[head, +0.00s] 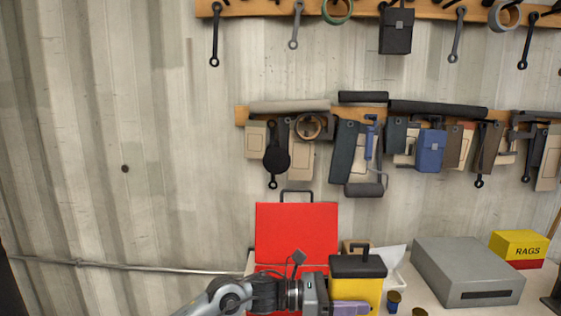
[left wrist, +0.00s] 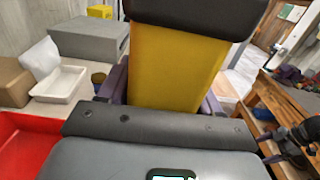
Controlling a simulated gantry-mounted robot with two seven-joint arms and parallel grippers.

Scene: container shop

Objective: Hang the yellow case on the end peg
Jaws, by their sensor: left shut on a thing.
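The yellow case (head: 355,290) has a black lid with a loop handle and is upright at the bottom centre of the head view. My left gripper (head: 347,308) is shut on it; its purple fingers lie on either side of the yellow body (left wrist: 175,68) in the left wrist view. The case's lower part is cut off in the head view. The lower wooden peg rail (head: 240,116) on the wall is crowded with hanging tools and cases. The upper rail (head: 262,9) also holds tools. I cannot tell which peg is the end peg.
A red open toolbox (head: 297,230) stands behind my left arm. A grey box (head: 468,272), a yellow RAGS box (head: 518,246) and a white tray (left wrist: 58,86) are on the bench. A blue case (head: 430,152) hangs on the lower rail. The wall left of the rails is bare.

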